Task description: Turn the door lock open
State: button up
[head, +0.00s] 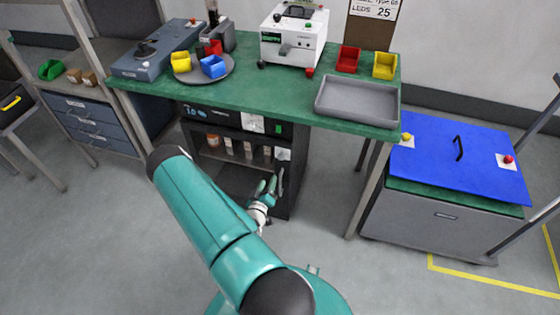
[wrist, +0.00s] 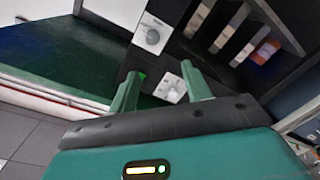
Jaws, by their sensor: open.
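A dark cabinet (head: 289,180) with open shelves stands under the green bench. The lower dial (wrist: 170,89) shows between my fingers, beyond the fingertips; I cannot tell which one is the door lock. My gripper (head: 268,188) is open in front of the cabinet's right side. In the wrist view my gripper (wrist: 158,85) has its two green fingers spread with nothing held. A small green patch (wrist: 141,76) shows beside the left finger.
Several bottles (head: 229,145) stand on the cabinet shelf. The green bench top (head: 270,98) above holds a white machine (head: 293,36), a grey tray (head: 357,101) and small bins. A blue-lidded chest (head: 458,160) stands to the right. The floor in front is clear.

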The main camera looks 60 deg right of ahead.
aim_at(281, 158)
jog(key=shift+n+h, duration=0.3)
jog(key=x, duration=0.4)
jog(key=s+x, duration=0.1)
jog(key=x, duration=0.8)
jog(key=shift+s+d+f, duration=0.3)
jog(key=shift+d+f, duration=0.05)
jog(key=shift+d, duration=0.05)
jog(key=c, duration=1)
